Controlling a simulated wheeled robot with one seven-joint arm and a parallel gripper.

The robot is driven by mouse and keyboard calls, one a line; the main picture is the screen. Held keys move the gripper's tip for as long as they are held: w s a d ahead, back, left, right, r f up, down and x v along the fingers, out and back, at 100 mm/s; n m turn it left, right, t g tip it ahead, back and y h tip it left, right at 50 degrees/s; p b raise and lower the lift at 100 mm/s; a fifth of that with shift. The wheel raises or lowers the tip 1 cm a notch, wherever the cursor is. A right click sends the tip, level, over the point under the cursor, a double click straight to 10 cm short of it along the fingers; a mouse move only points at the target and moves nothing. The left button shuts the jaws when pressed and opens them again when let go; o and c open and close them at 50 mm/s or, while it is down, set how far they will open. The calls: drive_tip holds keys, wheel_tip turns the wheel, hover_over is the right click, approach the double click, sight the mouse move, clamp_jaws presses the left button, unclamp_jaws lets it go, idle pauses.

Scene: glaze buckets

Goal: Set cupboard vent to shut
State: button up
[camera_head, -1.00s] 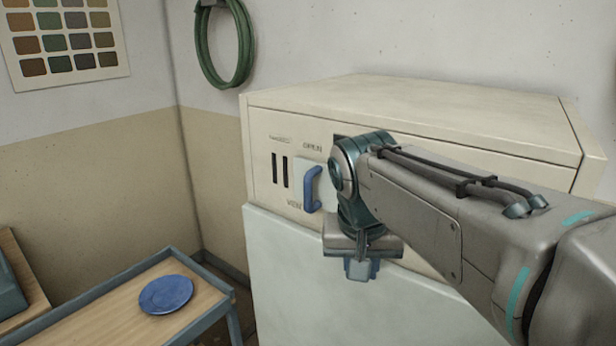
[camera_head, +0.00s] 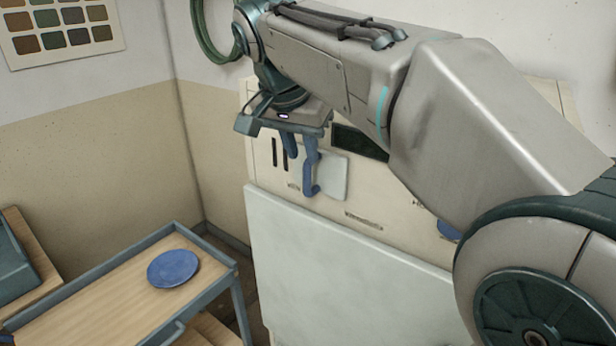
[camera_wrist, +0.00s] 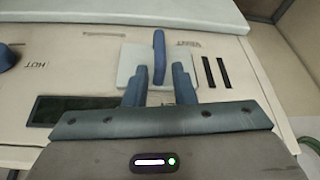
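The cupboard (camera_head: 400,205) is a cream cabinet with a vent slider on its front. The slider is a pale plate (camera_head: 335,178) with an upright blue handle (camera_head: 311,187). Two dark slots (camera_head: 274,152) show uncovered to its left. My gripper (camera_head: 299,156) is at the handle's upper end, pointing down. In the wrist view, the open blue fingers (camera_wrist: 160,72) stand on either side of the near end of the handle (camera_wrist: 159,48), with gaps visible. I cannot tell whether they reach its depth. The vent label (camera_wrist: 189,43) shows upside down there; the "OPEN" label is hidden in the head view.
A dark panel window (camera_head: 360,143) and a blue knob (camera_head: 449,230) are on the cupboard front, the knob partly behind my arm. A trolley (camera_head: 95,300) with a blue disc (camera_head: 173,268) stands at lower left. A green hose (camera_head: 205,35) hangs on the wall.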

sight(307, 170)
drive_tip(key=x, duration=0.8)
drive_tip(key=shift+f, duration=0.25)
clamp_jaws()
